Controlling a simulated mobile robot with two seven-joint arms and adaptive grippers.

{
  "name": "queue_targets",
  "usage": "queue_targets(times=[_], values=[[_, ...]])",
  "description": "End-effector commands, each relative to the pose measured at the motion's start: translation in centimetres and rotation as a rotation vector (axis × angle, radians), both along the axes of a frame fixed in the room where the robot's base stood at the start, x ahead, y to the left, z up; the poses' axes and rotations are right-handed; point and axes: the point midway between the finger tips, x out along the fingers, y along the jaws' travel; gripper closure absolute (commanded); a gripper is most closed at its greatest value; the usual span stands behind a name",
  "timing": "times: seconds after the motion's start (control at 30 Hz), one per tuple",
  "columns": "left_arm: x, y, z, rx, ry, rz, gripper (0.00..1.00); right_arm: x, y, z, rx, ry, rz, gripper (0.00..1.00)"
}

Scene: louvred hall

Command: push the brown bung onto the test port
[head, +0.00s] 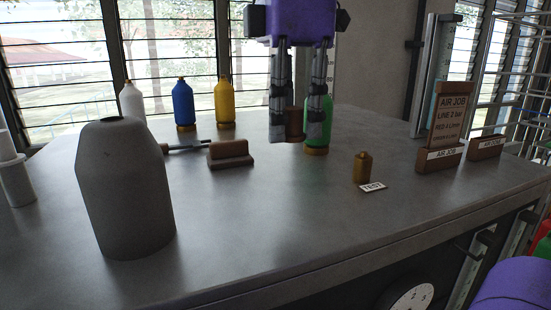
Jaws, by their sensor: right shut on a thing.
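My right gripper (297,136) hangs from the top centre, fingers pointing down. It is shut on the brown bung (295,122), held between its two grey fingers above the bench. The test port (362,169) is a small brass fitting standing upright on the bench, with a white TEST label (372,187) in front of it. The bung is apart from the port, to its left and higher in the picture. The fingers partly hide the bung and a green bottle (318,140) behind them. My left gripper is not in view.
A large grey bottle-shaped body (125,195) stands at the front left. White (132,102), blue (183,105) and yellow (225,103) bottles stand behind, near a brown block (231,153). AIR JOB signs (447,125) stand right of the port. The front middle of the bench (265,225) is clear.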

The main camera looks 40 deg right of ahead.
Motion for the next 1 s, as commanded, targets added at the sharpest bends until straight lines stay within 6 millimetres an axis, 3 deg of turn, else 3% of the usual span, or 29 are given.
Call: queue_targets(times=[0.03,0.2,0.4,0.67,1.0], values=[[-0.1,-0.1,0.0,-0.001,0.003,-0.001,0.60,0.3,-1.9,1.5,0.004,-0.008,-0.012,1.00],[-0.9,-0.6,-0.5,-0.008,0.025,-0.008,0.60,0.0,-8.2,5.0,0.005,-0.007,0.012,1.00],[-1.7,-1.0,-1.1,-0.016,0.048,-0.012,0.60,-1.7,-13.3,6.8,0.005,-0.003,0.089,1.00],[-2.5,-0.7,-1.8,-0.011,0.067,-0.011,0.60,-2.6,-14.0,6.1,0.001,0.001,0.184,1.00],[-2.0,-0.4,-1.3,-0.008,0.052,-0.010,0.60,-2.6,-14.0,1.8,0.002,0.000,0.183,1.00]])
